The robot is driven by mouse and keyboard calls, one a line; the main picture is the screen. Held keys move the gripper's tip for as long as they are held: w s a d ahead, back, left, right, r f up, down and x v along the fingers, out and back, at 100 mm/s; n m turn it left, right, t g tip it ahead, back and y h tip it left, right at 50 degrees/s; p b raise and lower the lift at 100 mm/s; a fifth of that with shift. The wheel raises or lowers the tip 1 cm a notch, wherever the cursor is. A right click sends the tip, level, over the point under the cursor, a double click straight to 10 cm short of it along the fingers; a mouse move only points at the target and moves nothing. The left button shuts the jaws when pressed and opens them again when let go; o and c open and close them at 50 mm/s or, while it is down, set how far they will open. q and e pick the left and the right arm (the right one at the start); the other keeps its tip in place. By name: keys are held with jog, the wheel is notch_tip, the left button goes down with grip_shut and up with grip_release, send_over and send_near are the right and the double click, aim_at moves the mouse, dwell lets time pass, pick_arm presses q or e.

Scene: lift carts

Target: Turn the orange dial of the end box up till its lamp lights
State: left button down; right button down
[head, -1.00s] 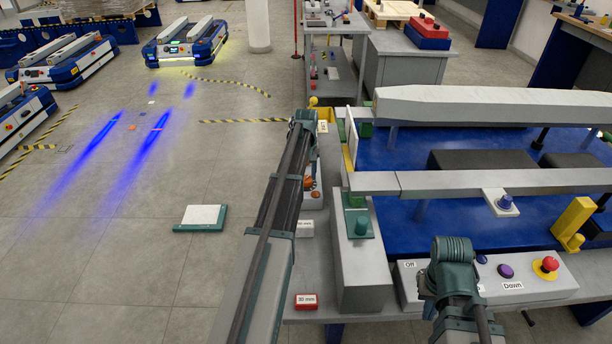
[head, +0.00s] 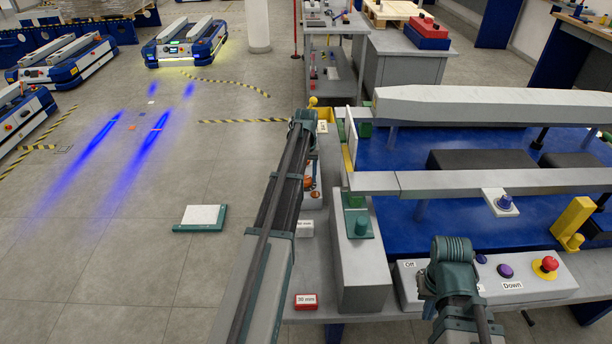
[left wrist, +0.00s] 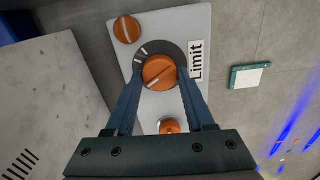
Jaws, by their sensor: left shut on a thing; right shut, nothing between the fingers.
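The end box is a pale box with a "Limit" label (left wrist: 196,60). In the left wrist view, my left gripper (left wrist: 160,76) is shut on its orange dial (left wrist: 158,70), one finger on each side. The dial's pale pointer line runs slantwise, and pale scale marks show at its upper left. An orange lamp dome (left wrist: 170,126) sits below in a pale ring; I cannot tell whether it is lit. A second orange knob (left wrist: 127,29) is above. In the head view my left arm partly covers the end box (head: 315,172). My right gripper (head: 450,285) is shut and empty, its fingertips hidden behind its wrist.
A control box (head: 520,285) with "Off" and "Down" buttons and a red stop button (head: 545,266) stands by my right arm. Grey rails (head: 480,182) lie over a blue lift cart (head: 405,225). A red "30 mm" block (head: 306,301) lies on the bench.

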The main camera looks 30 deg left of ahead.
aim_at(306, 178)
pick_arm(q)
jog(key=shift+c, duration=1.3)
grip_release()
jog(key=shift+r, duration=0.15)
notch_tip(306, 178, up, 14)
jog(key=p, duration=1.3)
jog(key=shift+f+p, duration=0.2)
jog(key=shift+p, duration=0.2)
